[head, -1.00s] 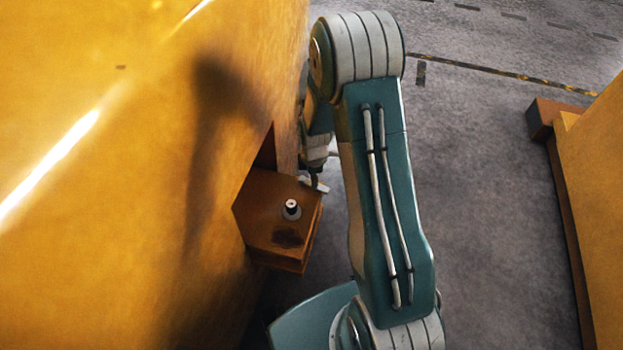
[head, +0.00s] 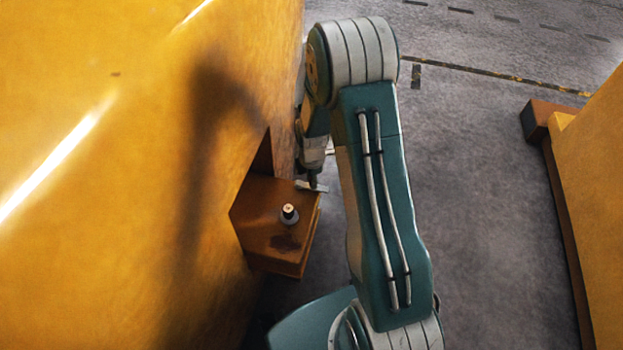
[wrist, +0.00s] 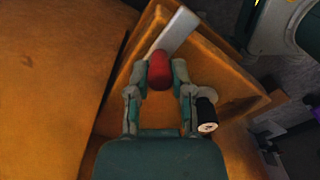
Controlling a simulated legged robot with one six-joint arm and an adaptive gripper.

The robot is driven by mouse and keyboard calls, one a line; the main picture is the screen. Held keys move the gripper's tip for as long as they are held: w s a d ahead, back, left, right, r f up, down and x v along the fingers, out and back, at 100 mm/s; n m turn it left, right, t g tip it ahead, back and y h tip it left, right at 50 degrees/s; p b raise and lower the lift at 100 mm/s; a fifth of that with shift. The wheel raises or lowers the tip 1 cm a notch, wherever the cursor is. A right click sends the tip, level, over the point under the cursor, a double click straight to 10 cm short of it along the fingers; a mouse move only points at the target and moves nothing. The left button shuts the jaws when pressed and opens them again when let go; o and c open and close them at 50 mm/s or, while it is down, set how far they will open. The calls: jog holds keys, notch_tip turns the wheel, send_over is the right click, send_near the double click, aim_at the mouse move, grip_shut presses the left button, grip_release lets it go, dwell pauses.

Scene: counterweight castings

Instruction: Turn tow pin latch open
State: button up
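The tow pin latch shows in the wrist view as a flat grey bar (wrist: 176,36) with a rounded red knob (wrist: 160,70) at its near end. In the head view the pale bar (head: 322,189) lies at the far right edge of the orange bracket. My gripper (wrist: 161,75) has one finger on each side of the knob, and both fingertips appear to touch it. In the head view my gripper (head: 313,178) is small and partly hidden by my arm. The tow pin (head: 289,214), dark with a pale top and a collar, stands upright in the bracket; it also shows in the wrist view (wrist: 207,118).
The orange bracket (head: 262,212) juts from a large yellow casting (head: 110,200) at left. Another yellow casting (head: 595,190) on a brown base (head: 540,120) stands at right.

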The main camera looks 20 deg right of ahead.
jog(key=o, duration=0.4)
jog(key=shift+f, duration=0.1)
jog(key=shift+o, duration=0.2)
jog(key=shift+w, duration=0.1)
notch_tip(320, 180, up, 12)
dwell(0.4)
jog(key=s+a+r+m+t, duration=0.15)
jog(key=s+r+m, duration=0.25)
jog(key=r, duration=0.4)
jog(key=s+a+r+m+t, duration=0.15)
jog(key=s+r+m, duration=0.25)
jog(key=r, duration=0.4)
jog(key=s+a+r+m+t, duration=0.1)
jog(key=s+r+m, duration=0.2)
jog(key=s+m, duration=0.2)
jog(key=s+a+r+m+t, duration=0.1)
jog(key=s+r+m, duration=0.3)
jog(key=s, duration=0.5)
jog(key=shift+a+m+t, duration=0.25)
jog(key=shift+m+t, duration=0.05)
jog(key=shift+m, duration=0.3)
